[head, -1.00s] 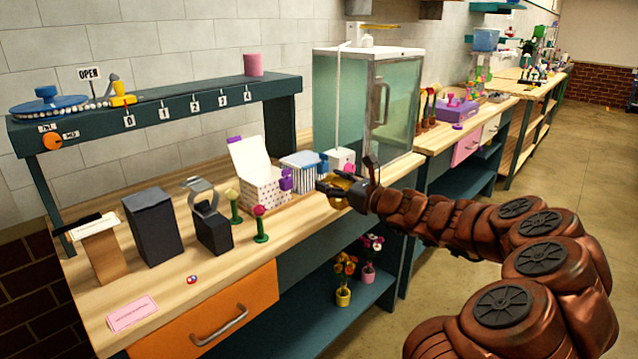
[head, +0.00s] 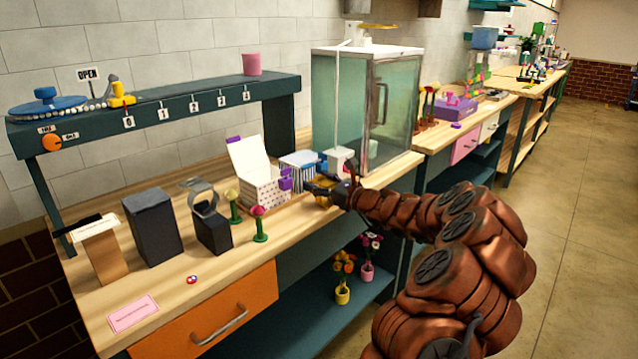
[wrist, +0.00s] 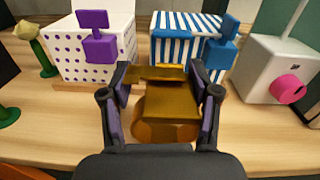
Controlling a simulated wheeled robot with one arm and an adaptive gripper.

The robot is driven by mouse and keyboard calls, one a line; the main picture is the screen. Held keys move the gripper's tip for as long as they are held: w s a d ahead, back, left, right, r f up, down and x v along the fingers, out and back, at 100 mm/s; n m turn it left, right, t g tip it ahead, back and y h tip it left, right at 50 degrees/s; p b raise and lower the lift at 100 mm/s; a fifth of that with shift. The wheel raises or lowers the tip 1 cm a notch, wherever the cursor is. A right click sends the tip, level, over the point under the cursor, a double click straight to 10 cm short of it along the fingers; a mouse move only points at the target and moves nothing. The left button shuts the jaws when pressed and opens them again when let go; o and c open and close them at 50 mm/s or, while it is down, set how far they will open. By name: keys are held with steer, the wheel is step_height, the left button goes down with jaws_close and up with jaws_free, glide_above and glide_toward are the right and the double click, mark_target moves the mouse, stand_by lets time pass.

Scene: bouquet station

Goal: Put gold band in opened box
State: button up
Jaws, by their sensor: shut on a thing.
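The opened box (head: 262,190) is white with purple dots, its lid raised and a purple clasp on its front. In the wrist view the dotted box (wrist: 78,62) stands ahead and to the left. My gripper (wrist: 165,82) is shut on the gold band (wrist: 170,103), a wide shiny gold piece between the two fingers. In the head view my gripper (head: 322,187) is at the right of the opened box, over the front part of the counter, and partly hides the gold band. The opened box's inside is mostly hidden.
A blue-striped box (head: 299,165) with a blue clasp (wrist: 221,50) and a white box with a pink knob (wrist: 289,88) stand behind my gripper. Two flowers (head: 258,226), a black watch stand (head: 211,232) and a dark block (head: 153,227) are left. A glass cabinet (head: 345,110) stands behind.

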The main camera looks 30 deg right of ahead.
steer(key=shift+f, duration=0.15)
steer(key=o, duration=1.2)
steer(key=shift+c, duration=0.2)
steer(key=shift+s, duration=0.2)
steer(key=v, duration=1.1)
steer(key=shift+s+b, duration=0.3)
steer(key=shift+b, duration=0.1)
steer(key=shift+d, duration=0.1)
